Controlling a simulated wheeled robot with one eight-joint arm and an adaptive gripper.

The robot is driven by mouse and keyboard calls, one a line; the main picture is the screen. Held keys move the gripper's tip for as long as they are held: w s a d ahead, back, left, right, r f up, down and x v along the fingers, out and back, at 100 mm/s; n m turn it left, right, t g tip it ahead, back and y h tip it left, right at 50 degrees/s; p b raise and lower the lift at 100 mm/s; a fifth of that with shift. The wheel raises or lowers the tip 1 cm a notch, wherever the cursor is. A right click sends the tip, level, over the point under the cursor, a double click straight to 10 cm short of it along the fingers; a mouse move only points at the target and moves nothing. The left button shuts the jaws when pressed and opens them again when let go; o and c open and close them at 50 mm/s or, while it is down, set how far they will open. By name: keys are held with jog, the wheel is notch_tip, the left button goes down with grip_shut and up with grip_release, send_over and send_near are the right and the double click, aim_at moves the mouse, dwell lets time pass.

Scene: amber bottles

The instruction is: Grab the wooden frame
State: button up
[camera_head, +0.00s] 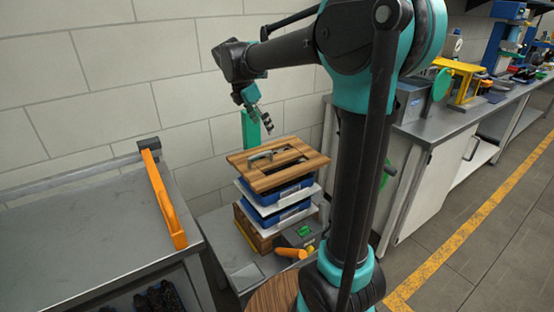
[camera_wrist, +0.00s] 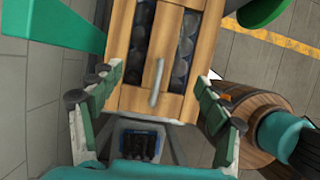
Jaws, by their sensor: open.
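The wooden frame (camera_head: 262,180) lies flat on top of a stack of blue and white boxes. It has two long slots and a grey handle (camera_wrist: 156,84) on its middle bar. In the wrist view the frame (camera_wrist: 135,100) fills the upper middle, and dark round shapes show in its slots. My gripper (camera_head: 265,124) is above the frame and apart from it, pointing down. In the wrist view my gripper (camera_wrist: 155,98) is open and empty, with its fingers to either side of the frame's near end. No contact shows.
The stacked boxes (camera_head: 285,205) stand on a low grey surface by the wall. A green upright piece (camera_head: 250,130) rises behind the frame. A grey bench with an orange bar (camera_head: 164,200) is at left. A wooden barrel (camera_wrist: 262,95) is at right in the wrist view.

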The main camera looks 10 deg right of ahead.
send_over(278, 158)
jog(key=a, duration=0.2)
jog(key=f, duration=0.9)
jog(key=shift+s+a, duration=0.15)
jog(key=shift+a, duration=0.05)
jog(key=shift+s+x, duration=0.2)
jog(key=shift+x, duration=1.15)
jog(key=shift+s+x, duration=0.2)
jog(key=shift+x, duration=1.15)
jog(key=shift+a+f, duration=0.1)
jog(key=shift+a, duration=0.05)
jog(key=c, duration=1.7)
jog(key=shift+o, duration=0.2)
